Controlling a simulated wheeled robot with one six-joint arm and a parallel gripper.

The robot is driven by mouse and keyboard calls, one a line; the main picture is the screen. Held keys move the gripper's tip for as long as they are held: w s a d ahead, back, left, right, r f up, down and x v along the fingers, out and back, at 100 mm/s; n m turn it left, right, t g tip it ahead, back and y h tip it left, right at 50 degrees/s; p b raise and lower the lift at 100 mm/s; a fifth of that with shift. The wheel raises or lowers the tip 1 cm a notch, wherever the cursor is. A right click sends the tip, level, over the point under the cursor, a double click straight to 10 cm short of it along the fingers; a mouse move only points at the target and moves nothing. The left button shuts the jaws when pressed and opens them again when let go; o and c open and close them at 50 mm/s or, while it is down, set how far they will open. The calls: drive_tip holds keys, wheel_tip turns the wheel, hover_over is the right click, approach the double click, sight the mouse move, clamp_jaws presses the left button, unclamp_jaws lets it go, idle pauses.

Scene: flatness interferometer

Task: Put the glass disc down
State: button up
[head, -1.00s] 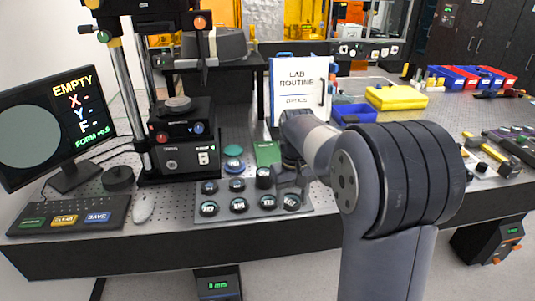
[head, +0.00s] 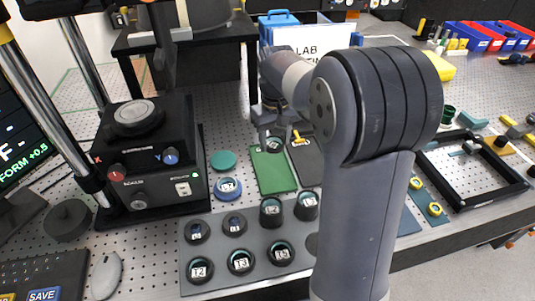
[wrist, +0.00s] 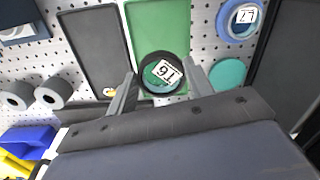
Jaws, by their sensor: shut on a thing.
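The glass disc (wrist: 163,75) is dark-rimmed, with a white label. My gripper (wrist: 160,72) is shut on it, one finger at each side. In the head view, the disc (head: 273,145) shows small below my gripper (head: 272,136), at the far end of the green tray (head: 273,172). In the wrist view, the disc overlaps the lower part of the green tray (wrist: 155,25). I cannot tell whether it touches the tray or hangs just above it.
A grey rack (head: 218,246) holds several labelled discs in front. A blue ring with a labelled disc (head: 228,188) and a teal disc (head: 223,160) lie left of the green tray. A dark tray (head: 304,160) lies right. The interferometer stage (head: 150,150) stands left.

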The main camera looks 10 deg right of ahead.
sight(274, 172)
drive_tip(key=shift+w+f, duration=0.2)
drive_tip(key=shift+f, duration=0.05)
wheel_tip(274, 172, down, 9)
drive_tip(key=shift+f+p, duration=0.2)
drive_tip(key=shift+p, duration=0.1)
drive_tip(key=shift+f, duration=0.1)
drive_tip(key=shift+f, duration=0.15)
drive_tip(key=o, duration=0.8)
wheel_tip(274, 172, up, 12)
drive_tip(key=shift+r, duration=0.25)
